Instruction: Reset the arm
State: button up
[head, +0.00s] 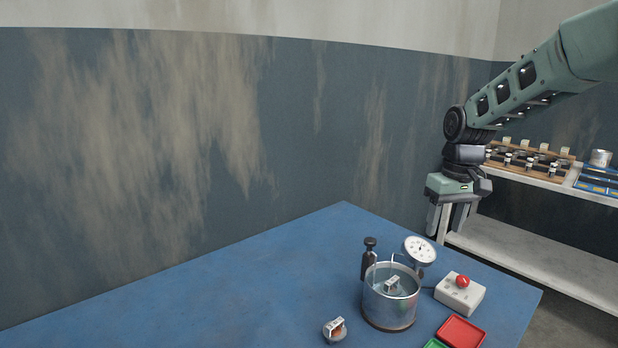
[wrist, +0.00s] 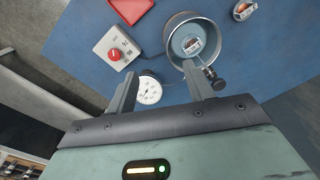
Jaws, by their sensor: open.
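My gripper (head: 451,220) hangs from the green arm, pointing down, near the far right edge of the blue table (head: 250,270). It also shows in the wrist view (wrist: 158,85), with its two fingers spread apart and nothing between them. In the head view it is above and behind the table's objects, apart from them.
A metal pot (head: 388,305) holds a small labelled part (head: 392,284). Around it are a dial gauge (head: 420,249), a black-handled item (head: 369,262), a red-button box (head: 460,292), a red tray (head: 461,332) and another labelled part (head: 335,329). A shelf (head: 540,262) stands at right. The table's left is clear.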

jog(key=s+a+n, duration=0.2)
jog(key=s+a, duration=0.7)
jog(key=a, duration=0.1)
jog(key=s+a+f+n, duration=0.1)
jog(key=s+a, duration=0.2)
jog(key=s, duration=1)
jog(key=s+a+f+n, duration=0.1)
jog(key=s+a+n, duration=0.1)
jog(key=s, duration=1.1)
jog(key=shift+a+f, duration=0.3)
jog(key=shift+a, duration=0.55)
